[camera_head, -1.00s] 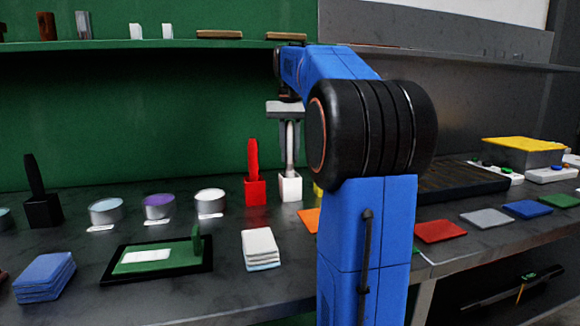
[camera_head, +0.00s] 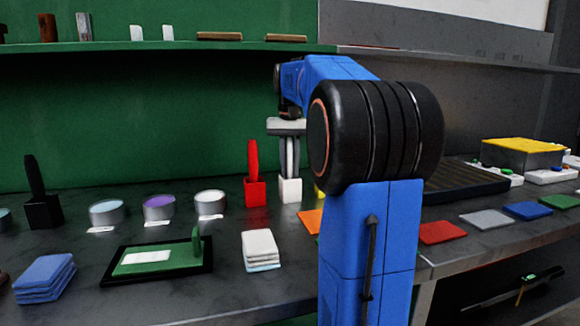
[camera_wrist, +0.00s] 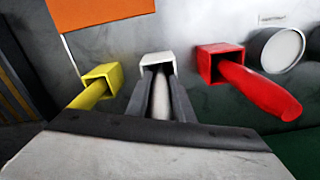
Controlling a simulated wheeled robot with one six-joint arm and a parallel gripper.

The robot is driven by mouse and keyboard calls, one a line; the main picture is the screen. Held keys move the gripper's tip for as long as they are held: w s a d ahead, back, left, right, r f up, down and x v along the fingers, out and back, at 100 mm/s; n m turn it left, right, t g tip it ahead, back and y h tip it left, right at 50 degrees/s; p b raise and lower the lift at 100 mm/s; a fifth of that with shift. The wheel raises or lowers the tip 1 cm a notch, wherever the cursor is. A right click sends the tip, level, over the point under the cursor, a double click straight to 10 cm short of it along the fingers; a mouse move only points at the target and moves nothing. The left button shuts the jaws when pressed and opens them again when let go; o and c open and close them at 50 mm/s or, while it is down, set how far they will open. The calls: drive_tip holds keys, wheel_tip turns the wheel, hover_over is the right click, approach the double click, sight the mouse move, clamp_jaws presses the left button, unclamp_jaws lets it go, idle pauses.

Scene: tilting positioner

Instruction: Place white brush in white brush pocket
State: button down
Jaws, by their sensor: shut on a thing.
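The white brush (camera_wrist: 160,98) is between the two fingers of my gripper (camera_wrist: 161,88), which is shut on its handle. The white brush pocket (camera_wrist: 157,60) is a small white square holder; in the head view it (camera_head: 290,190) stands on the bench. My gripper (camera_head: 290,165) points down right above the pocket, its fingertips close to the rim. The lower end of the brush goes into the pocket's opening in the wrist view. How deep it sits is hidden by the fingers and walls.
A red pocket with a red brush (camera_head: 253,175) stands just left of the white one. A yellow pocket with a yellow brush (camera_wrist: 100,82) is on the other side. Round tins (camera_head: 210,203) stand further left. A shelf (camera_head: 200,47) runs behind.

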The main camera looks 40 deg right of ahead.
drive_tip(key=shift+f, duration=0.4)
drive_tip(key=c, duration=1.6)
unclamp_jaws()
drive_tip(key=shift+f, duration=0.1)
drive_tip(key=shift+o, duration=0.2)
drive_tip(key=r, duration=1.7)
drive_tip(key=shift+w+a+r, duration=0.15)
drive_tip(key=shift+w+a, duration=0.05)
drive_tip(key=shift+w, duration=0.05)
drive_tip(key=shift+r, duration=0.55)
